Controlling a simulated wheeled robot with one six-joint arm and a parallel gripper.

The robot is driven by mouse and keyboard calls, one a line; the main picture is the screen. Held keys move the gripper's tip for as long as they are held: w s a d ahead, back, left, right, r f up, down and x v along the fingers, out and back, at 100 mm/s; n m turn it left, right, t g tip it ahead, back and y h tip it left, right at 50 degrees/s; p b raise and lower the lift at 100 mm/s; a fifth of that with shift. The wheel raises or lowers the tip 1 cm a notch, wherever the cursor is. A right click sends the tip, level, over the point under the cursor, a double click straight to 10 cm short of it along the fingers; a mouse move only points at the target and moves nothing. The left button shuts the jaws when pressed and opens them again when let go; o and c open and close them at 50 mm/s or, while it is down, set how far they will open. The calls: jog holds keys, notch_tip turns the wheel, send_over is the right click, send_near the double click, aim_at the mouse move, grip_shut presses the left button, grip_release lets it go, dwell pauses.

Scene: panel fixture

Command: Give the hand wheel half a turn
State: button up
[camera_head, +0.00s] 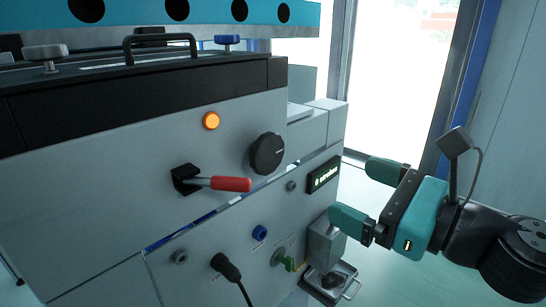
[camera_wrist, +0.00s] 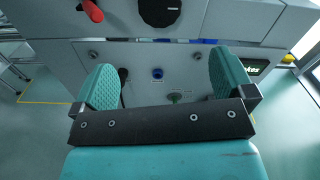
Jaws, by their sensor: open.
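A round black hand wheel (camera_head: 267,153) with a notched rim is mounted on the upper right of the grey panel's front. It also shows at the top edge of the wrist view (camera_wrist: 160,12), partly cut off, with a small pale mark on its face. My gripper (camera_head: 350,190) is open and empty, to the right of the wheel and lower in the head view. In the wrist view its two teal fingers (camera_wrist: 162,64) are spread wide below the wheel, touching nothing that I can see.
A red-handled lever (camera_head: 230,184) sticks out left of the wheel, below an orange lamp (camera_head: 211,121). A lit display (camera_head: 323,174) is at the right. Below are a blue button (camera_head: 260,233), a black plug with cable (camera_head: 226,267) and a green valve handle (camera_head: 288,264).

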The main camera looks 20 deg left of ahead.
aim_at(270, 153)
jog(key=p+x, duration=1.3)
jog(key=x, duration=0.3)
jog(key=shift+s+a+r, duration=0.1)
jog(key=shift+a+r, duration=0.1)
jog(key=shift+a+f, duration=0.2)
jog(key=shift+a, duration=0.1)
jog(key=shift+c, duration=0.5)
jog(key=c, duration=0.7)
